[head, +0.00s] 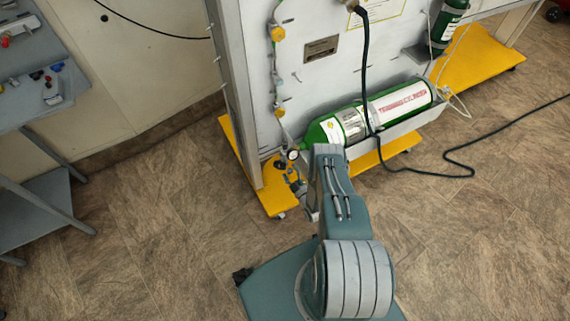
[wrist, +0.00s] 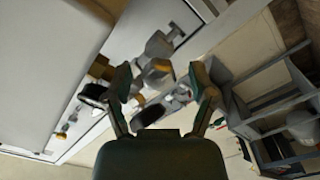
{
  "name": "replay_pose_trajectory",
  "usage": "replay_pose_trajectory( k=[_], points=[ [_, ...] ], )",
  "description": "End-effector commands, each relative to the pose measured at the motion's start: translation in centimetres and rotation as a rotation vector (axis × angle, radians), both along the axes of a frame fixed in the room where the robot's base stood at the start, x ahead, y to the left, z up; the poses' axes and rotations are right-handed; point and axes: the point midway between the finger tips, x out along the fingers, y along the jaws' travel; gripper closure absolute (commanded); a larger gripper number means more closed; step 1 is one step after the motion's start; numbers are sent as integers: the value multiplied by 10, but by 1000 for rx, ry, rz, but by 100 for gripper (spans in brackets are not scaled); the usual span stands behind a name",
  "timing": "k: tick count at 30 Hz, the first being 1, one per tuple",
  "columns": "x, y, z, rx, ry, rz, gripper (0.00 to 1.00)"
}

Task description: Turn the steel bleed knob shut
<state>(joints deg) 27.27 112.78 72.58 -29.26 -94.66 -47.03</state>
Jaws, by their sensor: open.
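My gripper (wrist: 163,96) is open in the wrist view, with one finger on each side of a small metal fitting assembly. In the head view, the valve fittings and a round gauge (head: 293,155) sit at the left end of the green cylinder (head: 352,124). My arm hides most of the gripper there.
The white trainer panel (head: 345,65) stands behind the fittings on yellow feet (head: 272,196). A black hose (head: 364,70) hangs across the cylinder and onto the floor. A grey bench (head: 38,100) stands at the left. The floor between bench and trainer is clear.

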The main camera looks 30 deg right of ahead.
Motion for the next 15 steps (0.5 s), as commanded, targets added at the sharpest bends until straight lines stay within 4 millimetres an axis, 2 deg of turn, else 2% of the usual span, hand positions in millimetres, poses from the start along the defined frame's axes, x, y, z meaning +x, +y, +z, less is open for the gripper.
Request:
replay_pose_trajectory(
  k=[8, 9, 11, 12, 13, 14, 15],
  points=[
    [-2, 0, 0, 0, 1, -1, 27],
    [-2, 0, 0, 0, 0, 0, 36],
    [-2, 0, 0, 0, 0, 0, 63],
    [-2, 0, 0, 0, 0, 0, 81],
    [-2, 0, 0, 0, 1, 1, 94],
    [-1, 0, 0, 0, 1, 1, 100],
    [-1, 0, 0, 0, 1, 1, 100]
  ],
)
